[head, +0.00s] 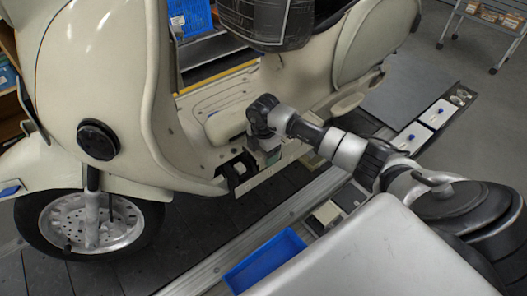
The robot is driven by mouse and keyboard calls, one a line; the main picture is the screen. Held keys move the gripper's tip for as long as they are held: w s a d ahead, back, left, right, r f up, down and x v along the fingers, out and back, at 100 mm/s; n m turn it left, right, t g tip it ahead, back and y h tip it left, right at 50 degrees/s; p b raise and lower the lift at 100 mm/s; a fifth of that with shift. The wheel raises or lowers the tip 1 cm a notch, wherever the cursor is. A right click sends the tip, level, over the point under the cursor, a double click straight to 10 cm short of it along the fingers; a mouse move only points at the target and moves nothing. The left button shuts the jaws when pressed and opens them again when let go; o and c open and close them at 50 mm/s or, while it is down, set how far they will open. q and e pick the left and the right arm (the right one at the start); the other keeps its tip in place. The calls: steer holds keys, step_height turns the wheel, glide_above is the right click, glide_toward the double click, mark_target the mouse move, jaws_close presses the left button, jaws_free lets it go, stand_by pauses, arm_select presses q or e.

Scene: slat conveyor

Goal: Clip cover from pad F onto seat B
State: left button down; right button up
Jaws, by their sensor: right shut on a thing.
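My right gripper (268,157) points down beside the lower edge of the cream scooter (190,130), under the floorboard. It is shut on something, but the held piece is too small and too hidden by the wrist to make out. Just left of the gripper, a dark box-like fitting (232,180) with a small pale part inside sits low on the scooter's side. No letters can be read, so I cannot tell which place is seat B or pad F. My left gripper is not in view.
A blue tray (262,262) and a pale block (327,212) lie near my front. A dark shelf with white cards (411,137) and small grey parts is at the right. The slat conveyor (190,237) runs beneath the scooter. A wheeled cart (490,14) stands behind.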

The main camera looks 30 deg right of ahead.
steer(key=shift+s+f, duration=0.35)
steer(key=shift+f, duration=0.1)
steer(key=o, duration=0.8)
steer(key=shift+o, duration=1.2)
steer(key=shift+s+r, duration=0.1)
steer(key=shift+s, duration=0.15)
steer(key=shift+w+a, duration=0.1)
steer(key=shift+r, duration=0.15)
steer(key=r, duration=1)
steer(key=shift+w+r, duration=0.15)
steer(key=shift+w, duration=0.05)
steer(key=shift+s+r, duration=0.1)
steer(key=shift+r, duration=0.35)
